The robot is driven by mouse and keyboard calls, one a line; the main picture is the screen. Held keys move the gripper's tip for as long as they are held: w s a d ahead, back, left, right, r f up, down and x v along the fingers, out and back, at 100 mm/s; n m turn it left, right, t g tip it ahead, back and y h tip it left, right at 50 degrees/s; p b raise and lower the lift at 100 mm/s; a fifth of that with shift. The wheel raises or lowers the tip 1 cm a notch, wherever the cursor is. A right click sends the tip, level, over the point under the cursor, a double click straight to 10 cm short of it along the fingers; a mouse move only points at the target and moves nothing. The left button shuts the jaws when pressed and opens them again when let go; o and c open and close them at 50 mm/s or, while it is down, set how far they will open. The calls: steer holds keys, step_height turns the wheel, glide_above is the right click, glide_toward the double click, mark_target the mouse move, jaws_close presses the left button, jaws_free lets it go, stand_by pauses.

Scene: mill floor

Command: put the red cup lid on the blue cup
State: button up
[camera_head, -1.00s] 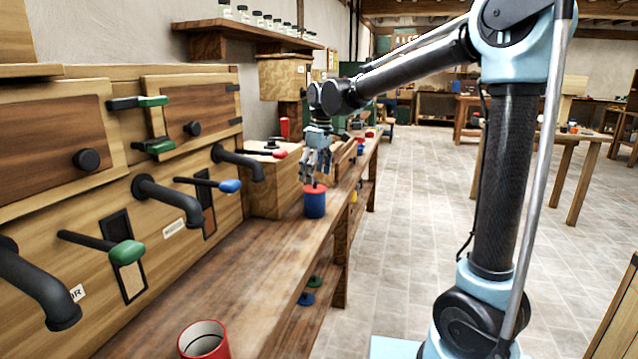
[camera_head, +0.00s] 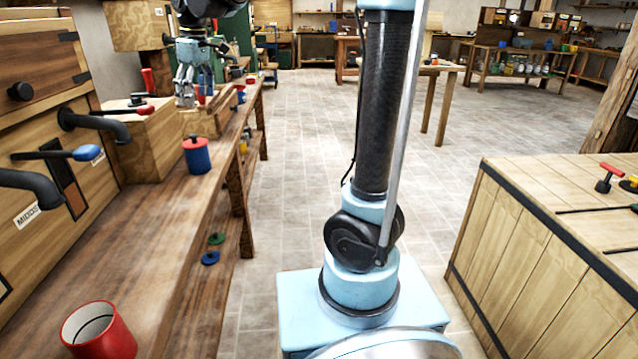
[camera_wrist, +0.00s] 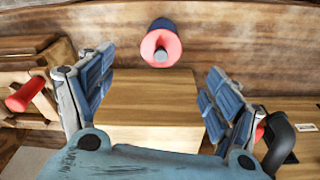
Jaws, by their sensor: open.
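The blue cup (camera_head: 197,160) stands upright on the wooden bench at the left of the head view. The red lid (camera_head: 194,142), with a dark knob on top, sits level on the cup's mouth. In the wrist view the red lid (camera_wrist: 175,47) faces me at the top centre, with part of the blue cup (camera_wrist: 161,23) beyond it. My gripper (camera_head: 193,98) is open and empty, above and beyond the cup and apart from the lid. Its spread fingers (camera_wrist: 153,95) show in the wrist view with nothing held between them.
An open red cup (camera_head: 112,340) stands at the near bench end. Wooden boxes (camera_head: 140,150) stand behind the blue cup. Dark pipes (camera_head: 95,125) and a blue-tipped lever (camera_head: 85,153) jut from the left panel. Green (camera_head: 216,238) and blue (camera_head: 210,258) discs lie on the lower shelf.

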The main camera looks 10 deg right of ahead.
steer(key=s+d+f+m, duration=0.2)
steer(key=s+d+f, duration=0.1)
steer(key=d, duration=0.5)
steer(key=s+d+f+m+t, duration=0.1)
steer(key=s+d+f+m, duration=0.15)
steer(key=d, duration=0.55)
steer(key=s+d+f+m, duration=0.2)
steer(key=d+f, duration=0.1)
steer(key=d, duration=0.4)
steer(key=s+d+f+m+h, duration=0.1)
steer(key=s+d+f+m, duration=0.6)
steer(key=s+d+f, duration=0.8)
step_height(320, 180, down, 3)
steer(key=shift+s+d+r+t, duration=0.2)
steer(key=shift+t, duration=0.2)
steer(key=shift+m, duration=0.25)
